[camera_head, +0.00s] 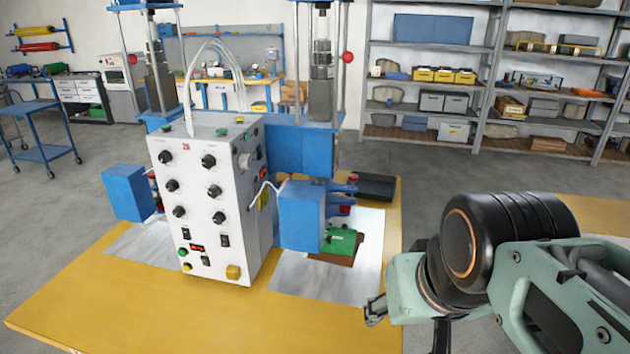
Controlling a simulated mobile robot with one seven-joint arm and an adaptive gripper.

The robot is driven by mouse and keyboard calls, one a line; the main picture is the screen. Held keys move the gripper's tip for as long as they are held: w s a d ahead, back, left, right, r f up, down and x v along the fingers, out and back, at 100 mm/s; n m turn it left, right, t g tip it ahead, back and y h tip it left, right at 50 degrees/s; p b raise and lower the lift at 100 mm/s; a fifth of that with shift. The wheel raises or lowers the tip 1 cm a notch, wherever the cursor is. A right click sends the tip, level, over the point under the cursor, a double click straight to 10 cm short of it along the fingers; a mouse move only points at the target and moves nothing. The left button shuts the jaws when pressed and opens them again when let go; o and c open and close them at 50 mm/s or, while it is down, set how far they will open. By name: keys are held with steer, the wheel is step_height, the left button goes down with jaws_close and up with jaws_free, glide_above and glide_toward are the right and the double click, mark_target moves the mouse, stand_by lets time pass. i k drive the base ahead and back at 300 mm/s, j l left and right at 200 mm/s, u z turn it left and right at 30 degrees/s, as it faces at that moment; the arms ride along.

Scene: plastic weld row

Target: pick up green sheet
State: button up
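The green sheet (344,240) lies on a brown piece (335,260) on the silver plate (325,284), right of the white control box. The blue block of the machine (301,217) hides part of its left side. My gripper (375,312) is at the right front edge of the yellow table, to the right of and nearer than the green sheet, and apart from it. Its fingers are small and seen from the side, so I cannot tell whether they are open or shut. Nothing is seen held in it.
The white control box (212,210) with knobs stands on the yellow table (100,300). Blue machine columns rise behind it. A black tray (376,187) lies at the table's back right. The table's front left is clear. Grey shelves (430,85) stand far behind.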

mark_target(344, 242)
steer(key=l+u, duration=0.1)
steer(key=l, duration=0.9)
steer(key=i+l+u, duration=0.1)
steer(key=l, duration=0.65)
steer(key=i+l+u, duration=0.15)
steer(key=l, duration=0.2)
steer(key=i+l+u, duration=0.1)
steer(key=i+l, duration=0.15)
steer(key=i+l+u, duration=0.15)
steer(key=i+l, duration=0.3)
steer(key=i+l+u, duration=0.15)
steer(key=i+l, duration=0.3)
steer(key=i+l+u, duration=0.1)
steer(key=i+l, duration=0.3)
steer(key=l, duration=0.3)
